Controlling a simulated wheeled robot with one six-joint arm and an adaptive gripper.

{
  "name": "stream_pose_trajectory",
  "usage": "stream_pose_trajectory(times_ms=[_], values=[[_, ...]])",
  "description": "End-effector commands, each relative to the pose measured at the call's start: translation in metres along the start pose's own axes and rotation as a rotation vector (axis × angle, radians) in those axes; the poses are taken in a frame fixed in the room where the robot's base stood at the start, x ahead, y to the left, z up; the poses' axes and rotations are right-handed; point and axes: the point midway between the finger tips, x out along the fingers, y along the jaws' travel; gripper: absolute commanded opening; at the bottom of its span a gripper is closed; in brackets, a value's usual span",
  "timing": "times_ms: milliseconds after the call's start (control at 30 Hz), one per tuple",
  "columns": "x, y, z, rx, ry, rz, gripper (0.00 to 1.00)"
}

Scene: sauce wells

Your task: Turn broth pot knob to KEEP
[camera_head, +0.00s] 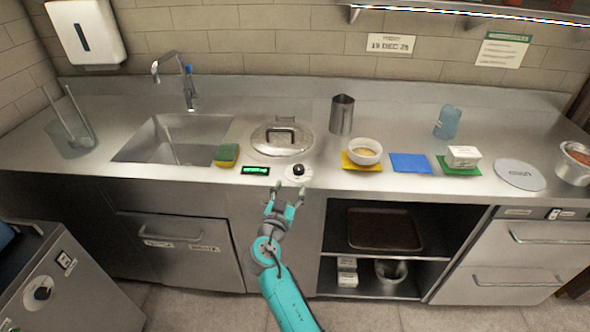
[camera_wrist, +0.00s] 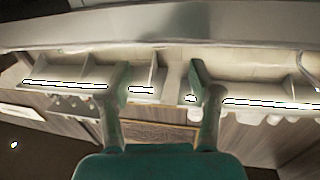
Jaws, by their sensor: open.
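The black broth pot knob (camera_head: 298,169) sits on a pale round dial on the counter. It is in front of the lidded broth pot (camera_head: 281,137), which is set into the counter. A small green lit display (camera_head: 255,170) lies left of the knob. The knob's setting marks are too small to read. My gripper (camera_head: 285,199) is open and empty at the counter's front edge, just below and left of the knob and apart from it. In the wrist view, my gripper's two fingers (camera_wrist: 158,75) stand apart with nothing between them. The knob does not show in the wrist view.
A green-yellow sponge (camera_head: 227,155) lies left of the display, beside the sink (camera_head: 176,140). A white bowl (camera_head: 365,150) on a yellow mat and a metal pitcher (camera_head: 342,114) stand to the right. The counter directly around the knob is clear.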

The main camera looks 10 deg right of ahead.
Motion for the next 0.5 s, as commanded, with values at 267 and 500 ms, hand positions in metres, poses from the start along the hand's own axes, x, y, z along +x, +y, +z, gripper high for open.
stream_pose_trajectory(times_ms=[267,500], values=[[0.047,0.002,0.0,0.0,-0.001,0.002,0.63],[0.083,0.001,0.001,0.0,-0.002,0.0,0.63]])
